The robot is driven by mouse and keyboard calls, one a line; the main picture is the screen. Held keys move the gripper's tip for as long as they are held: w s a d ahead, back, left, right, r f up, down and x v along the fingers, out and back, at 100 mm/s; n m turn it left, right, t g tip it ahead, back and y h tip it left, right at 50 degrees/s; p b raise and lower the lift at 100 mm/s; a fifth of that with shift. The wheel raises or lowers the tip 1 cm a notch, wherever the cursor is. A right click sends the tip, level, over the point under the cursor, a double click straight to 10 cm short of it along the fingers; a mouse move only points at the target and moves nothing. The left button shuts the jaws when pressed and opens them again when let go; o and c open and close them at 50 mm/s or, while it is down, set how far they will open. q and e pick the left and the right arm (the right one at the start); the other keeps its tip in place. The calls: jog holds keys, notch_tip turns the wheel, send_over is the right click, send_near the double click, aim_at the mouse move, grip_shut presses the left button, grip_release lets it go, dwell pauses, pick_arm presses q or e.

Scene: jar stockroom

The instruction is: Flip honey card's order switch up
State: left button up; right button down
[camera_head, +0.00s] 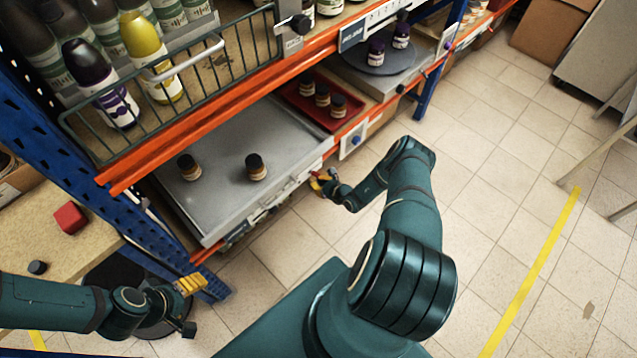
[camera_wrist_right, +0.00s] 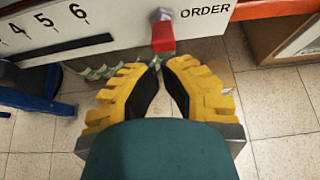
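A white card (camera_wrist_right: 110,22) fills the top of the right wrist view, with the numbers 4, 5, 6, a dark slot and the word ORDER. Its red order switch (camera_wrist_right: 163,38) hangs down from a grey mount, left of ORDER. No honey label is readable. My right gripper (camera_wrist_right: 160,66) has its yellow fingers brought together at the tips, with nothing between them, just below the switch; contact cannot be told. In the head view the right gripper (camera_head: 322,182) is at the shelf's front edge. My left gripper (camera_head: 190,285) is low at the left; its fingertips are unclear.
A grey tray (camera_head: 225,210) holds two dark-lidded jars. A red tray (camera_head: 295,100) with several jars is behind it, near a card with a blue switch (camera_head: 355,140). A wire basket (camera_head: 150,140) of bottles hangs above.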

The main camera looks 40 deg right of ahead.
pick_arm(q)
jog(key=shift+r, duration=0.15)
pick_arm(e)
jog(key=shift+r, duration=0.15)
pick_arm(q)
jog(key=shift+r+p, duration=0.65)
jog(key=shift+p, duration=0.05)
pick_arm(e)
jog(key=shift+r, duration=0.7)
pick_arm(q)
jog(key=shift+f, duration=0.15)
pick_arm(e)
jog(key=shift+f, duration=0.1)
